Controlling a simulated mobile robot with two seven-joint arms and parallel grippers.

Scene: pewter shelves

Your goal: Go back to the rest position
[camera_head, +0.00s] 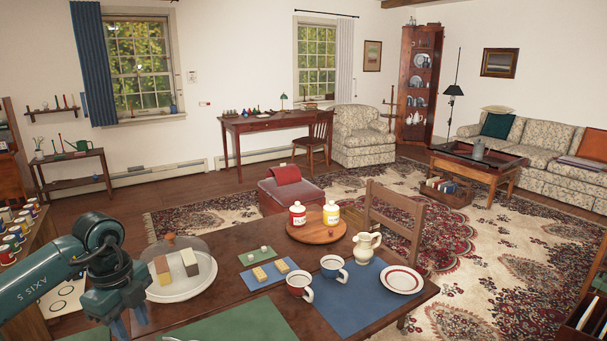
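My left arm comes in from the left, and its gripper (129,324) points down near the lower left of the head view. Its blue fingers are partly cut off by the bottom edge, so I cannot tell whether they are open or shut. I see no object in the fingers. My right gripper is not in view.
Several cans (14,240) stand at the far left.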

